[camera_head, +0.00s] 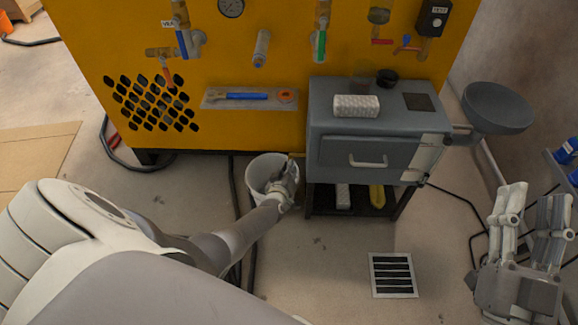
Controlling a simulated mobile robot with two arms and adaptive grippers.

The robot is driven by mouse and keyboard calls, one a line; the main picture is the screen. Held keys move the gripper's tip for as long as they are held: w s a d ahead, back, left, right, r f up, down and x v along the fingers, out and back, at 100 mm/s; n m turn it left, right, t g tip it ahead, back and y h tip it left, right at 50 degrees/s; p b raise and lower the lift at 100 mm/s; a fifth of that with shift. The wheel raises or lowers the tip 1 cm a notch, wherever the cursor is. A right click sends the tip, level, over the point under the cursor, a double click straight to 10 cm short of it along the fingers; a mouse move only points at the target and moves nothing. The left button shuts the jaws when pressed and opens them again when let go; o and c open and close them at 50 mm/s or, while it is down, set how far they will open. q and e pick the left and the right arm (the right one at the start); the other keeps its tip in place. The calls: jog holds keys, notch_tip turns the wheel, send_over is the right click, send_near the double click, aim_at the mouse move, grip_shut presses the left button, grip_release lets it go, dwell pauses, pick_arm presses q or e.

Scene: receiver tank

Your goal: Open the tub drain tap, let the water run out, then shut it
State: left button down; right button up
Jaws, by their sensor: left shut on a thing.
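A white tub (256,178) stands on the floor against the front of the yellow machine. A small brass tap fitting (296,155) shows above its right rim, beside the grey cabinet. My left gripper (287,174) reaches over the tub's right side, just below this fitting. It is shut on what seems to be the drain tap; its fingers hide the handle, so I cannot tell how the tap is turned. No water stream is visible. My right gripper (535,205) is open and empty at the far right, with its fingers pointing up and spread.
The yellow machine (240,120) carries several valves and a gauge (231,7). A grey cabinet (335,150) with a drawer stands right of the tub. Dark hoses run along the floor. A floor grate (393,292) lies in front, with clear floor around it.

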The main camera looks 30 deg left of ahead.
pick_arm(q)
jog(key=c, duration=1.6)
grip_release()
jog(key=shift+o, duration=0.2)
jog(key=v, duration=1.2)
